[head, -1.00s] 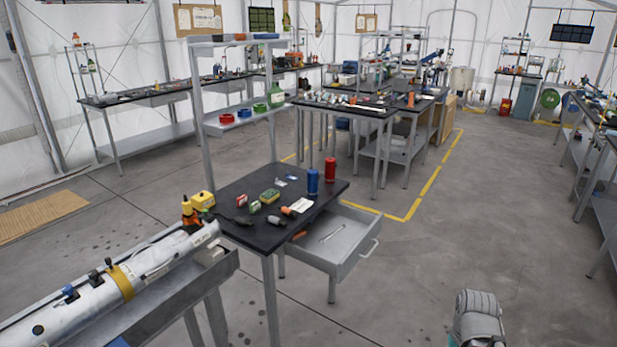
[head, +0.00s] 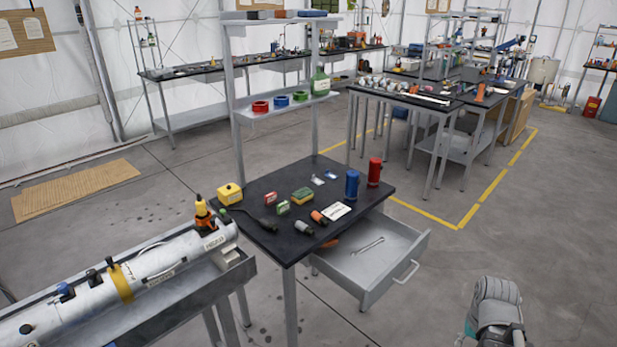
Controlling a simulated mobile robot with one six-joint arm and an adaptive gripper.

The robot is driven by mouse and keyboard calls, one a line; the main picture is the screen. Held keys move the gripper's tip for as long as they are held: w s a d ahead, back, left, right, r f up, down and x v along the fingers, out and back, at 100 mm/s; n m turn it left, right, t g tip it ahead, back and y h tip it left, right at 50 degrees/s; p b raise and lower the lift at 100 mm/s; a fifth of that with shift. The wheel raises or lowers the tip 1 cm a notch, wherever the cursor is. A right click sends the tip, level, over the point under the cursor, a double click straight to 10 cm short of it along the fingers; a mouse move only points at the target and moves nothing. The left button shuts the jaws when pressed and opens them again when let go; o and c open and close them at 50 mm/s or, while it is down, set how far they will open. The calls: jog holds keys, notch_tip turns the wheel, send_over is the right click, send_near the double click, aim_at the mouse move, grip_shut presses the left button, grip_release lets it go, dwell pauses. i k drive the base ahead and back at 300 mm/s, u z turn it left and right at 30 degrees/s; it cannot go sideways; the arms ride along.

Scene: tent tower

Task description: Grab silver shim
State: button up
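I cannot pick out the silver shim for certain. Two small pale, silvery pieces lie toward the back of the near black-topped table (head: 268,184): one piece (head: 318,180) left of the blue cylinder (head: 352,184), and another piece (head: 331,175) just behind it. They are too small to identify. My gripper's fingers are not in view; only a grey part of my arm shows at the lower right, in front of the table and apart from it.
The table's open drawer (head: 352,275) juts out, with a wrench (head: 367,246) inside. A red cylinder (head: 374,171), yellow box (head: 230,194) and several small items stand on the table. A long white tube (head: 150,275) lies on a grey stand at left. The floor at right is clear.

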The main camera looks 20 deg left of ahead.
aim_at(317, 181)
jog(key=u, duration=0.45)
jog(key=i, duration=0.75)
jog(key=u, duration=0.5)
jog(key=k, duration=0.95)
jog(key=u, duration=0.15)
jog(key=i, duration=0.9)
